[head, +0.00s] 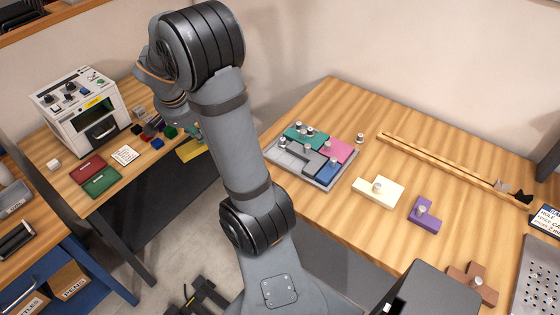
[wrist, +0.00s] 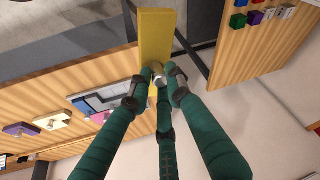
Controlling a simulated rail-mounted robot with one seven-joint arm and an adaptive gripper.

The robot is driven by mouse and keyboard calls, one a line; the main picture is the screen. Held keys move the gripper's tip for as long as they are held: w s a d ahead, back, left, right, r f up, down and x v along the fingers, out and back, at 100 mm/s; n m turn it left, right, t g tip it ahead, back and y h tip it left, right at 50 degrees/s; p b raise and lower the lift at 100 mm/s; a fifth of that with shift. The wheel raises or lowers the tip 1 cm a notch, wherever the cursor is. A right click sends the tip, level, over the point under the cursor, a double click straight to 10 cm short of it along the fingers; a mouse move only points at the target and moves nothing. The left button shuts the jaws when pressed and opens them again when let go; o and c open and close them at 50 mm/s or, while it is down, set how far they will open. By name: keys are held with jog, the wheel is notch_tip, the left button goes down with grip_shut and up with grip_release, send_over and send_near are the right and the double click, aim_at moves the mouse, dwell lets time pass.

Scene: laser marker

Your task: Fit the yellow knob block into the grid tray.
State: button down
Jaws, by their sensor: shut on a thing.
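The yellow knob block (head: 191,151) is a long bar, held in the air at the left table's right edge in the head view. In the wrist view the yellow bar (wrist: 156,38) extends upward from its silver knob. My gripper (wrist: 159,78) has green fingers with dark tips, shut around that knob. In the head view my gripper is mostly hidden behind my arm. The grey grid tray (head: 318,185) lies on the right table, right of the held block and apart from it. It holds teal, pink, grey and blue knob blocks.
A cream block (head: 392,190), a purple block (head: 428,220) and a brown cross block (head: 476,281) lie right of the tray. A wooden rail (head: 445,165) runs along the back. A white machine (head: 85,115) and small coloured cubes (head: 157,143) stand on the left table.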

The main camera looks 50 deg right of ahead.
jog(key=s+d+f+m+g, duration=0.3)
jog(key=s+d+m, duration=0.5)
jog(key=s+d, duration=0.45)
jog(key=s+d+f+m+g, duration=0.2)
jog(key=s+d+m, duration=0.5)
jog(key=s+d, duration=0.5)
jog(key=shift+g, duration=0.3)
jog(key=w+f+p, duration=0.2)
jog(key=w+f, duration=0.1)
jog(key=w, duration=0.1)
jog(key=w+a+f+p, duration=0.1)
jog(key=w+f+p, duration=0.1)
jog(key=w+f, duration=0.2)
jog(key=w+a+f+p, duration=0.1)
jog(key=w+f+p, duration=0.1)
jog(key=w+f, duration=0.1)
jog(key=shift+w+f, duration=0.2)
jog(key=shift+w, duration=0.3)
jog(key=shift+f, duration=0.45)
jog(key=c, duration=1.7)
grip_release()
jog(key=shift+o, duration=0.4)
